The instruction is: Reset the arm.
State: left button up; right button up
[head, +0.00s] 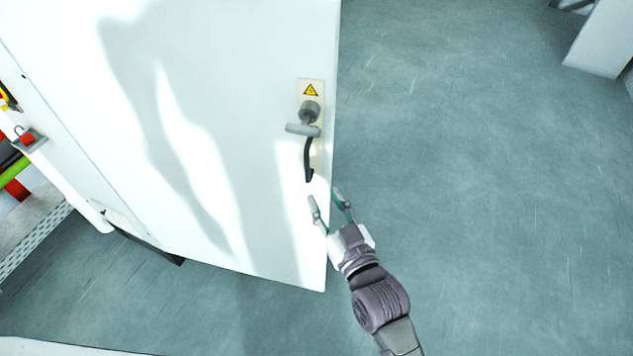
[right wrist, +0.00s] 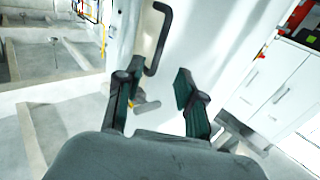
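My right gripper (head: 324,196) is open and empty at the right edge of a white door panel (head: 250,110), just below its handle. In the right wrist view, its two fingers (right wrist: 153,88) stand apart with nothing between the tips. The grey lever handle (head: 303,130) and a curved black handle (head: 309,162) are on the panel. The black handle also shows beyond the fingers in the right wrist view (right wrist: 158,40). I cannot tell whether a finger touches the panel. My left gripper is not in view.
A yellow warning label (head: 311,90) sits above the lever handle. Open grey-green floor (head: 480,180) lies to the right of the panel. A white block (head: 603,40) stands at the far right. A red padlock (head: 27,138) and mesh grating (head: 35,242) are at the left.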

jog(key=shift+v, duration=0.85)
jog(key=shift+f, duration=0.1)
jog(key=s+d+f+g+h+b, duration=0.1)
jog(key=s+d+f+g+b, duration=0.15)
jog(key=f, duration=1.05)
jog(key=s+d+f+g+h+b, duration=0.1)
jog(key=s+d+f+g+h, duration=0.15)
jog(key=f, duration=1.15)
jog(key=s+d+f+g+h+b, duration=0.1)
jog(key=s+d+f+g+b, duration=0.15)
jog(key=f, duration=1.05)
jog(key=s+d+f+m+g+h+b, duration=0.1)
jog(key=s+d+f+g, duration=0.1)
jog(key=s+d+f, duration=0.3)
jog(key=s+d+f+g+h+b, duration=0.1)
jog(key=s+d+f+g, duration=0.2)
jog(key=s+f, duration=0.7)
jog(key=s+d+f+m+g+h+b, duration=0.1)
jog(key=s+d+f+g, duration=0.2)
jog(key=s+d+f, duration=0.4)
jog(key=s+f, duration=0.1)
jog(key=s, duration=0.5)
jog(key=shift+s+m, duration=0.3)
